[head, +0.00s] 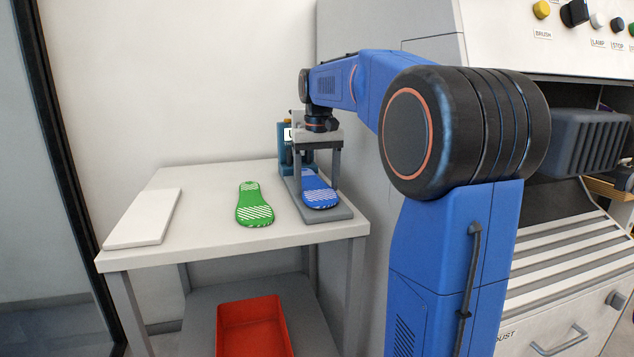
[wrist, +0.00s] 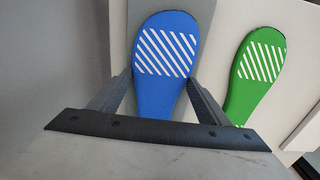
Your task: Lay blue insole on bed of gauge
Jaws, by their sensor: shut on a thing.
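The blue insole (head: 319,191) with white stripes lies over the grey bed of the gauge (head: 335,214) at the right of the small table; whether it touches the bed fully I cannot tell. It also shows in the wrist view (wrist: 168,50). My gripper (head: 320,182) points down over the bed, its fingers on both sides of the insole's narrower part. In the wrist view my gripper (wrist: 160,92) is shut on the blue insole across its width. The gauge's blue upright body stands behind the bed, partly hidden by my gripper.
A green insole (head: 255,205) lies on the table (head: 215,236) left of the gauge. A white flat block (head: 143,218) lies at the table's left. A red bin (head: 252,325) sits on the lower shelf. The grinding machine (head: 560,270) stands at the right.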

